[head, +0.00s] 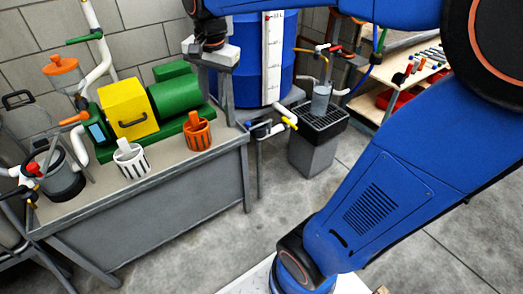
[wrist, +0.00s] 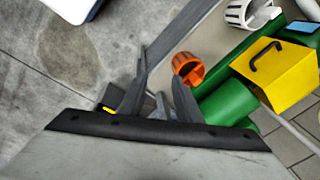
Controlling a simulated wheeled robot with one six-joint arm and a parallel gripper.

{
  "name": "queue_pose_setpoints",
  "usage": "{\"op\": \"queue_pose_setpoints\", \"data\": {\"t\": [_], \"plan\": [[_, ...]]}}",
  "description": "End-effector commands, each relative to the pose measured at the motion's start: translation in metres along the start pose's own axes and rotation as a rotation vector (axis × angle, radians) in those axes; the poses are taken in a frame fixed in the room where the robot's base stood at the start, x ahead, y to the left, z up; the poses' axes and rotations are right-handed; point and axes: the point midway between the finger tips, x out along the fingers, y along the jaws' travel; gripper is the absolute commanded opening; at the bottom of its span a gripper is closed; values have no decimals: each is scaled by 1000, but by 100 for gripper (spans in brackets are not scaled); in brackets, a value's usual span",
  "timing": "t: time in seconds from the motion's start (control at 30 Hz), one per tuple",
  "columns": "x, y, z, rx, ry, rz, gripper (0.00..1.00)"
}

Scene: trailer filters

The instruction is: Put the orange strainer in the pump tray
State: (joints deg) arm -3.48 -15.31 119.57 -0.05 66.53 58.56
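The orange strainer (head: 197,133), a slotted cup with an upright tab, stands on the grey bench at the front of the green pump base. It also shows in the wrist view (wrist: 187,69), just beyond the right finger. My gripper (head: 213,58) is above and behind the strainer in the head view, near the bench's right end. In the wrist view my gripper (wrist: 160,78) has its fingers apart with nothing between them. The grey bench top (head: 172,165) has a raised edge and carries the pump (head: 172,104); I cannot tell whether it is the pump tray.
A white slotted strainer (head: 131,160) stands left of the orange one; the yellow pump housing (head: 123,105) is behind. A dark bucket (head: 60,183) is at the left. A black grated drain stand (head: 318,120) holds a grey cup. A blue barrel (head: 252,60) stands behind.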

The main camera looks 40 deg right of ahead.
Motion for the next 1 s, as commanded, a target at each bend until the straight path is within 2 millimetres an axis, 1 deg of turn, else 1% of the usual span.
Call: {"op": "queue_pose_setpoints", "data": {"t": [0.03,0.27,0.4,0.6,0.7,0.8,1.0], "plan": [[-2,16,7,-57,12,-16,31],[2,75,37,-353,70,-69,31],[10,110,56,-532,114,-93,31],[27,154,80,-774,182,-111,31],[36,168,88,-864,209,-114,31],[41,178,94,-924,228,-114,31],[46,183,97,-964,239,-113,31]]}}
